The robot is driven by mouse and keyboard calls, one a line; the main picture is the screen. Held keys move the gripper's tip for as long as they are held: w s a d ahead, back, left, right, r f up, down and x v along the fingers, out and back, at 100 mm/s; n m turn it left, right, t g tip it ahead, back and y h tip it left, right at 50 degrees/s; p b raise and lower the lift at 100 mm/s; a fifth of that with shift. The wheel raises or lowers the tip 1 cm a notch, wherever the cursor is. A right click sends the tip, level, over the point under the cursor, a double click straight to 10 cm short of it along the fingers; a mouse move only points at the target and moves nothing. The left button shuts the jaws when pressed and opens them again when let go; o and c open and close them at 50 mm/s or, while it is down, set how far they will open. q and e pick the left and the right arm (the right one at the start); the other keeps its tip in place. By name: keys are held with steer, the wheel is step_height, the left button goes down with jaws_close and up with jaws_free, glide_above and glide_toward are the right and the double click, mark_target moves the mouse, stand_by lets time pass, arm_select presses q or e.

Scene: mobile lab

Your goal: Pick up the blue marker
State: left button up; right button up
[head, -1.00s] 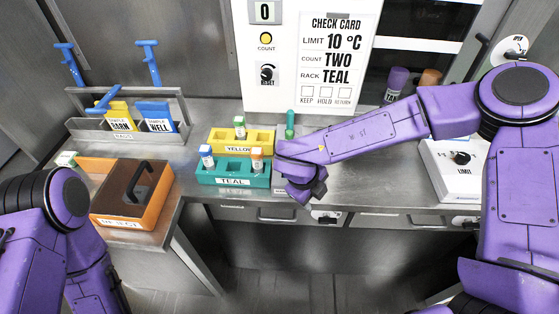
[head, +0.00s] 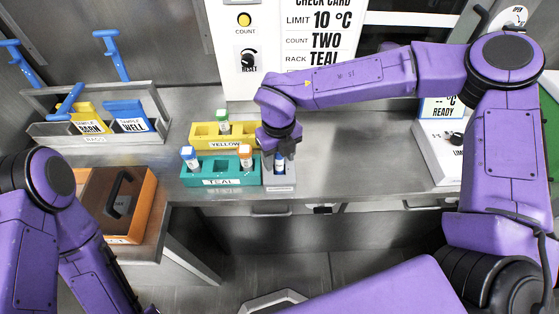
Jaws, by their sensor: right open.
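A small blue and white upright object (head: 280,167), which looks like the blue marker, stands in a small grey labelled holder (head: 280,187) just right of the teal rack. My right gripper (head: 283,153) is right above it, pointing down, with its fingers at the object's upper part. The gripper is open; its fingers are small and partly hide the object's top, so I cannot tell whether they touch it. My left arm comes in at the left edge, and its gripper is out of view.
The teal rack (head: 222,182) holds a blue-capped vial (head: 189,157) and an orange-capped vial (head: 245,155). The yellow rack (head: 238,141) behind holds a green-capped vial (head: 222,121). An orange box (head: 145,205) stands left. The counter (head: 350,160) right of the gripper is clear.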

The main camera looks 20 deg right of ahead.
steer(key=shift+f, duration=1.4)
arm_select(q)
steer(key=shift+r, duration=0.4)
arm_select(e)
jaws_close()
arm_select(q)
steer(key=shift+f+b, duration=0.7)
steer(key=shift+f, duration=0.1)
arm_select(e)
step_height(320, 180, up, 10)
steer(key=shift+r, duration=0.1)
